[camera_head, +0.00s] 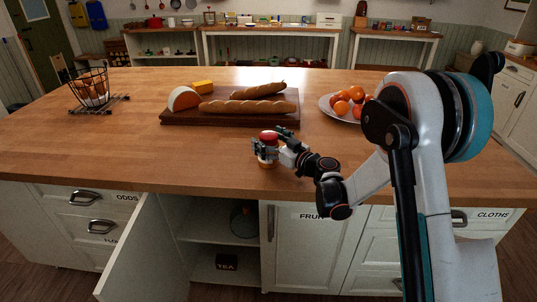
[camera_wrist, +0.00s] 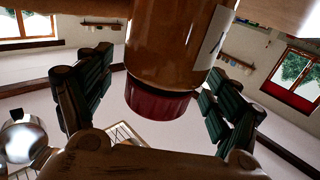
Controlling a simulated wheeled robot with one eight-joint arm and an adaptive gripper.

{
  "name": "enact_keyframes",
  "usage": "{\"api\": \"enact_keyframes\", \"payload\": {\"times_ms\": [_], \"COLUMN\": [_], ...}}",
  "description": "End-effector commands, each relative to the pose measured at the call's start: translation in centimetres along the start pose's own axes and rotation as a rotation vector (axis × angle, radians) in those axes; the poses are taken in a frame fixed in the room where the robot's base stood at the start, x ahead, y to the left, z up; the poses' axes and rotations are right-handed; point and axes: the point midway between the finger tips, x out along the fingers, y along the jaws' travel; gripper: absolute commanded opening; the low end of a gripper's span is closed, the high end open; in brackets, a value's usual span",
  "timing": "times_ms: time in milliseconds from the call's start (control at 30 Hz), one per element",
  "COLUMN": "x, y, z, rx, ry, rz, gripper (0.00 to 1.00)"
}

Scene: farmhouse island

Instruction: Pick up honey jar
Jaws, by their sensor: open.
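The honey jar (camera_head: 267,159) stands upright on the wooden island top near its front edge, with its red lid (camera_head: 269,135) up. In the wrist view the amber jar (camera_wrist: 172,45) appears upside down, red lid (camera_wrist: 160,102) lowest, with a pale label at its right side. My gripper (camera_head: 268,149) reaches in from the right at jar height. In the wrist view, its open fingers (camera_wrist: 157,98) lie on either side of the jar. A gap shows between the lid and each finger. Part of the jar is hidden behind the fingers in the head view.
Behind the jar is a dark board (camera_head: 230,119) with two loaves, an orange-rinded cheese and a yellow block. A plate of oranges (camera_head: 345,110) stands right of it. A wire egg basket (camera_head: 92,88) is far left. A cabinet door (camera_head: 150,247) hangs open below the counter.

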Motion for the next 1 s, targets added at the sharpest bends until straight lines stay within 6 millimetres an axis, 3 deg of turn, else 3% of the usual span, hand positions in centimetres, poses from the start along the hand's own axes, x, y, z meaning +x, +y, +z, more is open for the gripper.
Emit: {"api": "enact_keyframes", "payload": {"times_ms": [133,500,800,1000], "x": [0.0,-0.1,-0.1,-0.1], "y": [0.0,0.0,0.0,0.0], "z": [0.0,0.0,-0.2,-1.7], "rx": [0.0,0.0,0.001,0.001], "ry": [0.0,0.0,0.0,0.001], "rz": [0.0,0.0,0.0,0.0], "gripper": [0.84,0.0,0.0,0.0]}}
